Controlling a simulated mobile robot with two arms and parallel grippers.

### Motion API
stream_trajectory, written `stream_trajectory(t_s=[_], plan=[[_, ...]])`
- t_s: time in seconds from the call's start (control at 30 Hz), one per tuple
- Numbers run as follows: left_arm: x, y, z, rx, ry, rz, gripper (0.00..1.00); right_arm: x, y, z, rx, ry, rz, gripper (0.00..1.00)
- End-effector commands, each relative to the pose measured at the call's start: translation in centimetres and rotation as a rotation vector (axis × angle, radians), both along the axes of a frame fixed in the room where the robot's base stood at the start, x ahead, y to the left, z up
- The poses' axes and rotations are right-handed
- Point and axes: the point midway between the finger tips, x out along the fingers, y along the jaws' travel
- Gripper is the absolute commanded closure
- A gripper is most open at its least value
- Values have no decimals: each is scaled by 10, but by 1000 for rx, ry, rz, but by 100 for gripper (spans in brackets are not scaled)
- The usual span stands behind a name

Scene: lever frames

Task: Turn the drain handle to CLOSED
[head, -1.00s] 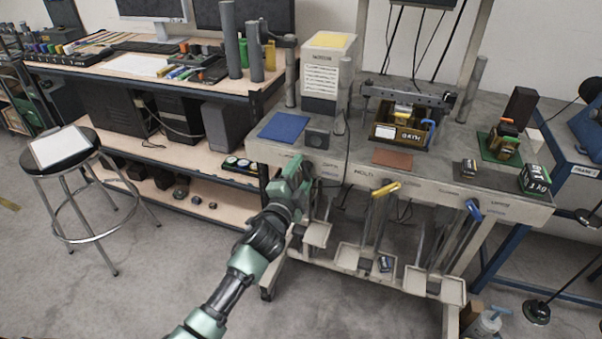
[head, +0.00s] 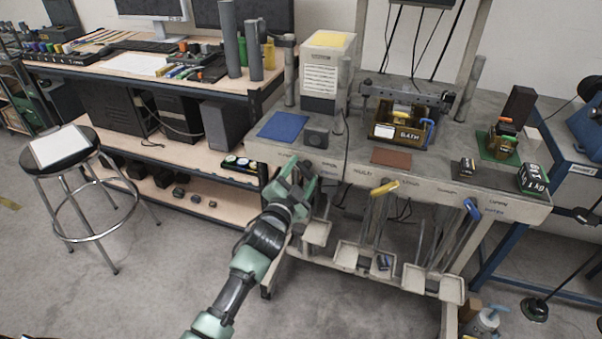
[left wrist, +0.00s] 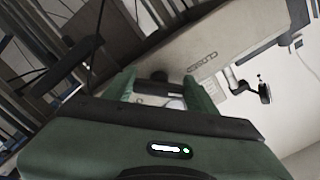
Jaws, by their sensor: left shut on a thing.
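My left gripper (head: 297,187) is at the left part of the grey bench's front panel. Its green fingers stand on either side of a dark handle, which I take to be the drain handle (head: 305,168). The fingers hide most of it in the head view. In the left wrist view, the gripper (left wrist: 161,90) is shut on this dark handle (left wrist: 154,87), with a dark round hub just behind. Small lettering on the panel beside it is too small to read. My right gripper is not in view.
Other levers hang from the bench front (head: 422,187): one with a yellow grip (head: 385,187), one with a blue grip (head: 472,209). Grey trays (head: 347,256) sit below. A stool (head: 62,147) stands at left, with open floor in front.

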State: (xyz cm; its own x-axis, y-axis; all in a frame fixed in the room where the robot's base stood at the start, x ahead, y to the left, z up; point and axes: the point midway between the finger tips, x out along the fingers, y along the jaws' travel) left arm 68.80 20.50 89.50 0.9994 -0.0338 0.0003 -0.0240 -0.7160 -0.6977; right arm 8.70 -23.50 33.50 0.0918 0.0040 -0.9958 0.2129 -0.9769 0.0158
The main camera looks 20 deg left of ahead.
Motion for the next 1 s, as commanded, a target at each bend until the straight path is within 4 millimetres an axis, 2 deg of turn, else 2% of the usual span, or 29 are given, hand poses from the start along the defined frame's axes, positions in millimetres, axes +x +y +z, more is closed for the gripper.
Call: stream_trajectory(t_s=[0.17, 0.2, 0.27, 0.3, 0.67, 1.0], plan=[[0, 0, -1, -6, 3, 0, 84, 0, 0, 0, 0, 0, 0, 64], [0, 0, -1, -6, 3, 0, 41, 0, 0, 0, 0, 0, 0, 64], [0, 0, -1, -5, 3, 0, 24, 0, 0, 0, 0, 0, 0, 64], [0, 0, -1, -5, 2, 0, 22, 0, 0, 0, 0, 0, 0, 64], [-6, 0, -1, -2, 1, 0, 22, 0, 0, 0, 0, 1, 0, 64], [-60, 2, -2, -3, 3, 0, 22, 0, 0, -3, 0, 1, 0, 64]])
